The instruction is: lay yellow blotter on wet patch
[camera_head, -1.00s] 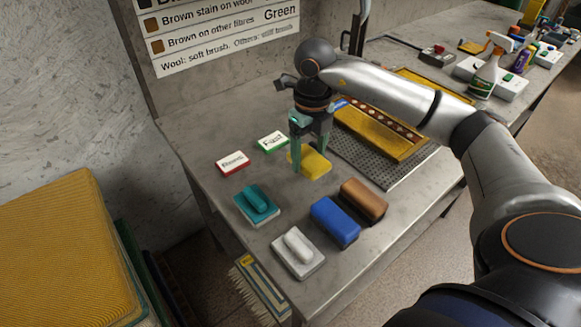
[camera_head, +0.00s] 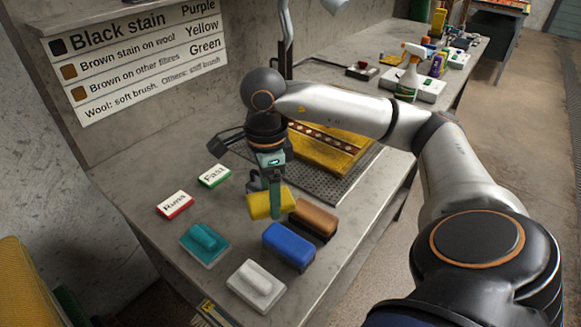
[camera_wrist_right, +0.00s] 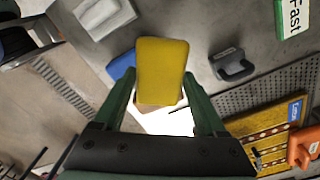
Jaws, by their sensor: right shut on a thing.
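The yellow blotter (camera_head: 262,204) is held by my right gripper (camera_head: 270,190), raised above the bench and tilted. In the right wrist view the blotter (camera_wrist_right: 162,65) stands out between the two green fingers of the gripper (camera_wrist_right: 158,100). The yellow rug piece (camera_head: 325,152) lies on a perforated grey tray (camera_head: 345,187) behind the gripper, with a dark red strip with pale dots across it. My arm hides part of the rug, and I cannot make out a wet patch on it. My left gripper is not in view.
A brown block (camera_head: 314,218), a blue block (camera_head: 288,246), a teal scrubber (camera_head: 204,243) and a white scrubber (camera_head: 256,286) stand at the front of the bench. Cards "Runs" (camera_head: 174,204) and "Fast" (camera_head: 213,176) lie left. A spray bottle (camera_head: 410,75) stands further back.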

